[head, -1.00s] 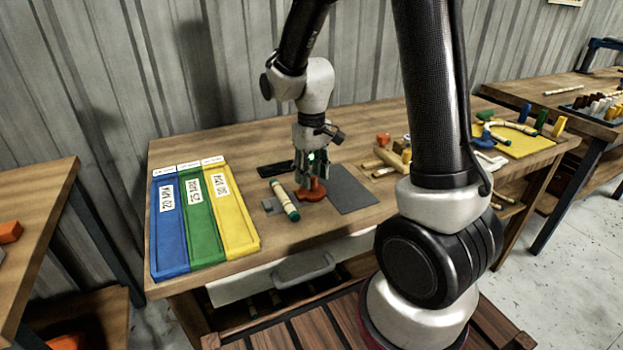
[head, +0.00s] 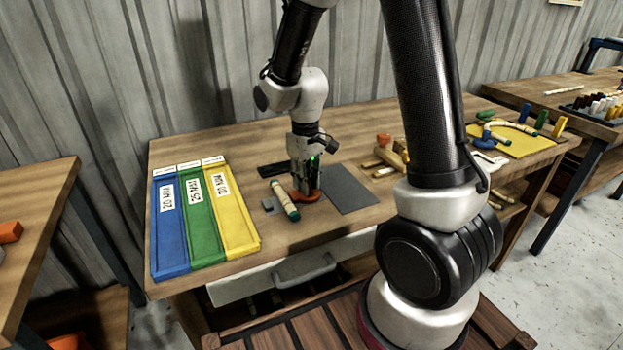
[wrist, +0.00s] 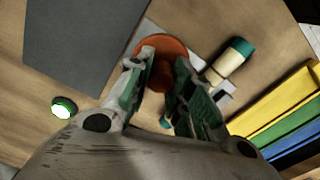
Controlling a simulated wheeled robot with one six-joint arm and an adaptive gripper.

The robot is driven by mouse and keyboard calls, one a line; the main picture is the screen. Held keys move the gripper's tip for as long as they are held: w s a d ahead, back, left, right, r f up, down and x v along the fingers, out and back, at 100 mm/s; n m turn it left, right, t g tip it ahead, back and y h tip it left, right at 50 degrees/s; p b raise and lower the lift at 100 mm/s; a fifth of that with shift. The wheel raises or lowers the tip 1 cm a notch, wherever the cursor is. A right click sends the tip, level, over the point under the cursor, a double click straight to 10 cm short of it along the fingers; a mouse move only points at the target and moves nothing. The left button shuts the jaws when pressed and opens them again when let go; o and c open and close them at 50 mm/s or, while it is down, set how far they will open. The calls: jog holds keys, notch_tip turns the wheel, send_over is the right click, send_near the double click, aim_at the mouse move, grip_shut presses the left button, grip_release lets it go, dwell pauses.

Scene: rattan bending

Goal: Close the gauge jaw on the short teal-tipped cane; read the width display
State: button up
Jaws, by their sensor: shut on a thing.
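The short teal-tipped cane (head: 285,199) lies on the bench with a pale body and teal ends. It also shows in the wrist view (wrist: 230,63), beside my right-hand finger. A small grey metal part of the gauge (head: 268,205) shows at the cane's left side. The orange-red jaw piece (head: 303,198) is just right of the cane. My gripper (wrist: 158,80) points down and is shut on the orange knob (wrist: 162,75) of this piece. I cannot tell whether the jaw touches the cane. No readable width number shows.
Blue, green and yellow labelled trays (head: 203,218) stand at the left of the bench. A dark grey mat (head: 350,188) lies right of my gripper, and a black flat piece (head: 274,170) lies behind the cane. Wooden blocks (head: 388,158) stand further right.

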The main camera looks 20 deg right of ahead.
jog(key=shift+a, duration=0.55)
jog(key=o, duration=0.8)
jog(key=shift+o, duration=0.2)
jog(key=shift+r, duration=0.1)
notch_tip(320, 180, up, 12)
jog(key=s+d+r+m+t, duration=0.1)
jog(key=s+d+r, duration=0.3)
jog(key=s, duration=0.5)
jog(key=s+d+r+m+t, duration=0.2)
jog(key=s+d+r+t, duration=0.1)
jog(key=s, duration=0.7)
jog(key=d+r, duration=0.1)
jog(key=d, duration=0.1)
jog(key=shift+s+d+r+m, duration=0.15)
jog(key=shift+d+r+m, duration=0.15)
jog(key=shift+r, duration=0.05)
